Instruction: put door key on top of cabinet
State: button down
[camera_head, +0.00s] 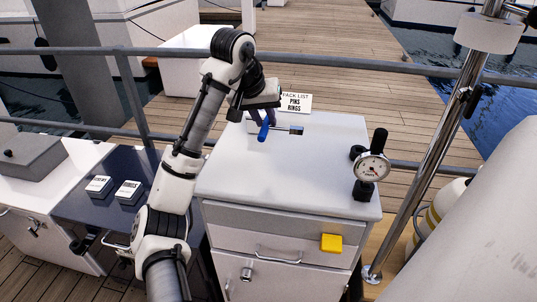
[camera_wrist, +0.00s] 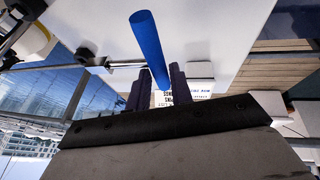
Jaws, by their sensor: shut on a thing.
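The door key has a blue bar handle (camera_head: 263,131) and a thin metal shaft (camera_head: 284,129) pointing right, with a small dark end. My gripper (camera_head: 261,112) is shut on the blue handle, which also shows in the wrist view (camera_wrist: 150,45) between my two dark fingers (camera_wrist: 159,82). The cabinet is white, and its flat top (camera_head: 285,170) lies under the key. The key is over the back left part of the top. Whether it touches the surface cannot be told. My fingertips are partly hidden in the head view.
A pressure gauge (camera_head: 372,167) on black fittings stands at the top's right edge. A list card (camera_head: 296,102) stands behind the top. A yellow block (camera_head: 331,243) is on the cabinet front. A metal rail (camera_head: 320,60) runs behind. The middle of the top is clear.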

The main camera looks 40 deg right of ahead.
aim_at(268, 163)
notch_tip(268, 163, down, 12)
jog(key=shift+r+b, duration=0.1)
jog(key=shift+b, duration=0.2)
jog(key=shift+f, duration=0.25)
jog(key=c, duration=1.5)
grip_release()
jog(key=shift+f, duration=0.1)
jog(key=v, duration=1.2)
jog(key=shift+r+p, duration=0.3)
jog(key=shift+p, duration=0.05)
